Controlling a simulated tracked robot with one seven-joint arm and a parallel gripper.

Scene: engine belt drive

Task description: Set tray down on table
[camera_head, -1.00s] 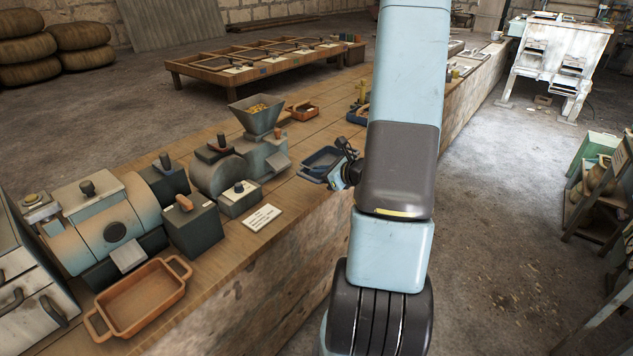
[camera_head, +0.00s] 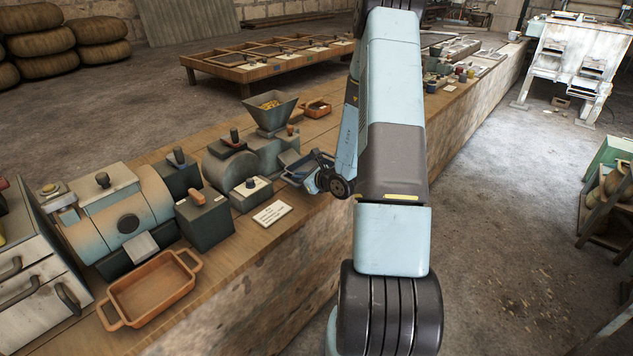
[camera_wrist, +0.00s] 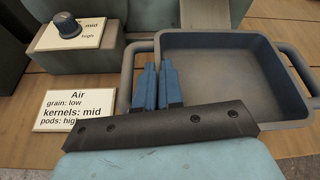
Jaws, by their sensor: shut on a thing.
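A blue-grey rectangular tray (camera_wrist: 225,75) with a loop handle at each end fills the right of the wrist view. It looks empty. My gripper (camera_wrist: 157,72) has its two blue fingers shut on the tray's left handle. In the head view the tray (camera_head: 293,163) is small and partly hidden by my gripper (camera_head: 312,170). It is beside the grey machine, over the wooden table (camera_head: 240,245). The tray looks about level and low over the table; I cannot tell whether its bottom touches the wood.
A white label card (camera_head: 272,213) lies in front of the machine, and the Air card also shows in the wrist view (camera_wrist: 77,111). The grey hopper machine (camera_head: 262,150) stands behind the tray. An orange tray (camera_head: 150,288) sits nearer on the table. The table's front edge runs close by.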

